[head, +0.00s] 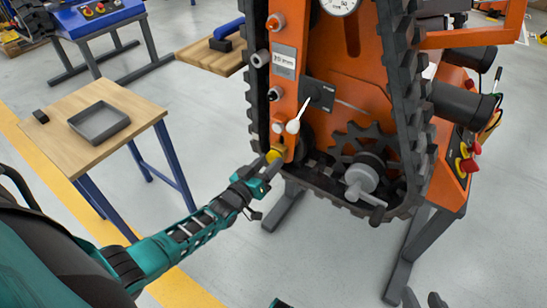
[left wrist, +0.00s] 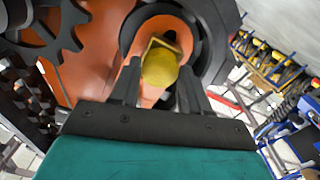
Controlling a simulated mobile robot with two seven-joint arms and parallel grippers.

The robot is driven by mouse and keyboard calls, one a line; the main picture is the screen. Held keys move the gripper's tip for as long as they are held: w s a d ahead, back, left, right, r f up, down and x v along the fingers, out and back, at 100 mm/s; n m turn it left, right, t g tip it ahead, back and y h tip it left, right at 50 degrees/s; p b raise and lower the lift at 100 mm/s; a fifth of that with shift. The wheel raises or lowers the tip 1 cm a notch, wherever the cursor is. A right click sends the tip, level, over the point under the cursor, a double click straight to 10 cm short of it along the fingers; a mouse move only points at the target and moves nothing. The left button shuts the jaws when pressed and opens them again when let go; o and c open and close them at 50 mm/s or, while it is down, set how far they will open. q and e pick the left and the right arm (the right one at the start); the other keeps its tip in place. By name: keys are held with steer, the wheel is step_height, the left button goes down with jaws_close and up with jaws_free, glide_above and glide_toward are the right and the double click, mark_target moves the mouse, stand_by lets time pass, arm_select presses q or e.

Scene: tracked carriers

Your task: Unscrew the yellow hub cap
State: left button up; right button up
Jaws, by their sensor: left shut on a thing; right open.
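The yellow hub cap (head: 274,155) sits low on the left edge of the orange tracked carrier (head: 285,75). My left gripper (head: 264,168) is at the cap and shut on it. In the left wrist view the round yellow cap (left wrist: 159,69) lies between the two dark fingers, in front of an orange arm and a dark wheel (left wrist: 207,30). A squarish yellowish edge shows behind the cap. Whether the cap is loose from its seat cannot be told. My right gripper (head: 424,300) is open and empty at the bottom edge, only its fingertips showing.
A black track (head: 400,90) surrounds the carrier's side. A grey crank handle (head: 366,180) and a white-knobbed lever (head: 298,116) stick out near the cap. A wooden table (head: 65,130) with a grey tray (head: 99,136) stands at left. Open floor lies between.

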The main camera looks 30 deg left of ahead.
stand_by(0.3)
arm_select(q)
steer(key=shift+n, duration=0.7)
steer(key=n+b, duration=0.1)
steer(key=n, duration=0.3)
steer(key=shift+n, duration=0.4)
steer(key=n, duration=0.3)
steer(key=shift+b, duration=0.3)
steer(key=shift+n, duration=0.3)
steer(key=shift+n, duration=0.5)
steer(key=shift+s+n+b, duration=0.2)
steer(key=shift+n+b, duration=0.2)
steer(key=shift+n, duration=0.8)
